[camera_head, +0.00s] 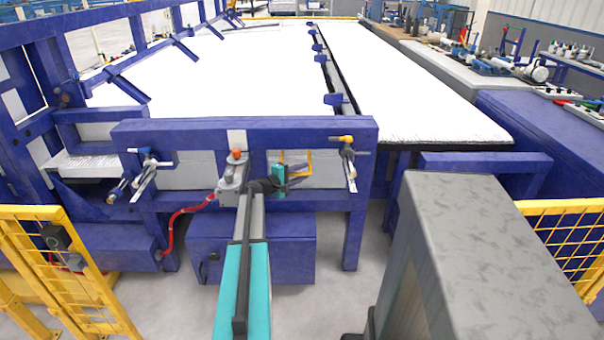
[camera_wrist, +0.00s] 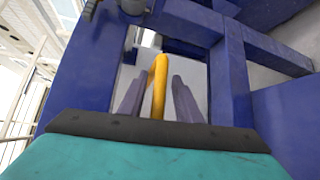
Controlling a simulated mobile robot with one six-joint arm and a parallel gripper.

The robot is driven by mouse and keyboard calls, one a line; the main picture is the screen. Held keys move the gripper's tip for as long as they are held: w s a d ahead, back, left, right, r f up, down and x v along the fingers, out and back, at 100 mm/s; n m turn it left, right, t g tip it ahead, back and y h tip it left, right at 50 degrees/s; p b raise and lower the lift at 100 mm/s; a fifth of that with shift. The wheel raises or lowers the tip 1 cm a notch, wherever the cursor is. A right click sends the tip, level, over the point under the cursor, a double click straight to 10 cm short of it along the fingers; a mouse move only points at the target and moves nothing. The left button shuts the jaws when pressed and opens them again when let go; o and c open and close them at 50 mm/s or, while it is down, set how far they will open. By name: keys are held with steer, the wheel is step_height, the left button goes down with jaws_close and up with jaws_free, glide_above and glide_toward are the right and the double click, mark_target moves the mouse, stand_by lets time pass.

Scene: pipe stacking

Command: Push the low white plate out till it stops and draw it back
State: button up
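A pale white plate (camera_head: 326,172) shows low behind the blue front beam. A yellow bent handle (camera_head: 308,163) stands in front of it; whether the two are joined is not clear. My gripper (camera_head: 290,176) is at the handle, at the end of my teal and grey arm. In the wrist view, the two grey fingers of my gripper (camera_wrist: 158,98) stand apart. The yellow handle (camera_wrist: 159,82) runs between them with gaps on both sides, so the gripper is open. A pale surface (camera_wrist: 197,78) shows behind the fingers. The plate's lower part is partly hidden by my arm.
The blue beam (camera_head: 300,134) crosses above my gripper, with clamps (camera_head: 348,158) at its right end. A red hose (camera_head: 176,222) hangs at left. A blue box (camera_head: 295,235) sits below. Yellow fences (camera_head: 65,275) stand at the sides. Large white tables (camera_head: 230,75) lie behind.

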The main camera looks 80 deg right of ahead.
steer(key=shift+r, duration=0.15)
step_height(320, 180, up, 3)
steer(key=shift+a, duration=0.15)
steer(key=shift+o, duration=0.4)
steer(key=shift+s+a+r+b, duration=0.1)
steer(key=shift+a+r+b, duration=0.1)
steer(key=shift+a, duration=0.4)
steer(key=shift+a+r+b, duration=0.1)
steer(key=shift+a+r, duration=0.05)
steer(key=shift+a, duration=0.4)
steer(key=shift+o, duration=1)
steer(key=shift+a+r, duration=0.15)
steer(key=shift+a, duration=1.3)
steer(key=shift+s+a+r+b, duration=0.15)
steer(key=shift+a+b, duration=0.05)
steer(key=shift+a, duration=1.1)
steer(key=shift+s+a+r+b, duration=0.1)
steer(key=shift+s+a+b, duration=0.05)
steer(key=shift+a, duration=1.15)
steer(key=shift+c, duration=1.3)
steer(key=shift+a+r, duration=0.15)
steer(key=shift+a, duration=0.35)
steer(key=shift+a+r, duration=0.15)
steer(key=shift+a, duration=0.35)
steer(key=shift+s+a+f+b, duration=0.1)
steer(key=shift+a+f+b, duration=0.05)
steer(key=shift+a, duration=0.7)
steer(key=shift+s+a+f+b, duration=0.1)
steer(key=shift+a+b, duration=0.05)
steer(key=shift+a, duration=0.65)
